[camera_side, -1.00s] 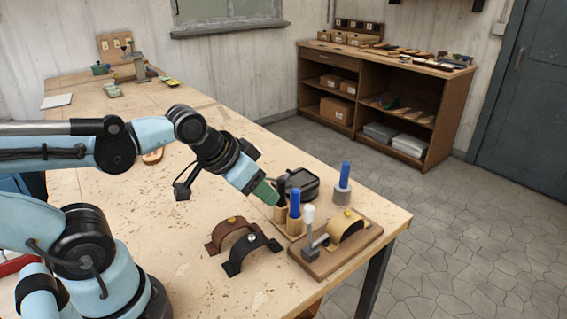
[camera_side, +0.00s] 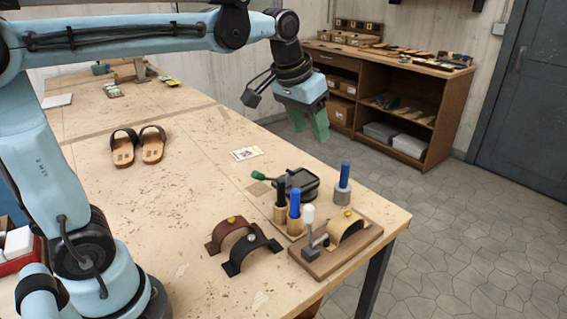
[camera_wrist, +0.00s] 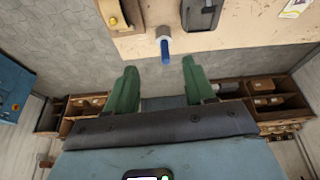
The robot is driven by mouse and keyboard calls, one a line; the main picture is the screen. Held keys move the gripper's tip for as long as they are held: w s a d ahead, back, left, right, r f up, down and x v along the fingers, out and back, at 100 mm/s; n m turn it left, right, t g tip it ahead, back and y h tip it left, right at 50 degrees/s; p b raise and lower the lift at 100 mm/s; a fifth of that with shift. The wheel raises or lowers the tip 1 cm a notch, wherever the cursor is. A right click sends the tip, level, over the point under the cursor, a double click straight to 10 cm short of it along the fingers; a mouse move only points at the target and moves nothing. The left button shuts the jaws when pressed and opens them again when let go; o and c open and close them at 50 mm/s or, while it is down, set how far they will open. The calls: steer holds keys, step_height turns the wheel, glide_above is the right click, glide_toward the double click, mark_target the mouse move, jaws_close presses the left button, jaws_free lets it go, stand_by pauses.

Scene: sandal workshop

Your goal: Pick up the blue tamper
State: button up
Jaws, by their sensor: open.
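The blue tamper (camera_side: 343,176) has a blue handle on a grey round base. It stands upright near the right edge of the workbench in the side view. In the wrist view the blue tamper (camera_wrist: 165,48) shows at the table's edge, ahead of and between the fingertips. My gripper (camera_side: 311,124) has green fingers. It is raised high, behind the tamper in the side view, with nothing between the fingers. In the wrist view my gripper (camera_wrist: 159,67) is spread open and empty. It is clearly apart from the tamper.
Close by stand a wooden block (camera_side: 291,236) with black and blue handled tools, a dark lidded pot (camera_side: 297,183) and a wooden board (camera_side: 325,262) with a strap form. Dark and brown straps (camera_side: 250,252) and sandals (camera_side: 137,147) lie to the left.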

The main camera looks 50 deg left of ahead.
steer(key=w+g, duration=0.2)
steer(key=w, duration=0.6)
steer(key=n+g, duration=0.1)
steer(key=g, duration=0.1)
glide_above(346, 163)
steer(key=shift+w+f, duration=0.15)
steer(key=shift+f, duration=8.3)
jaws_close()
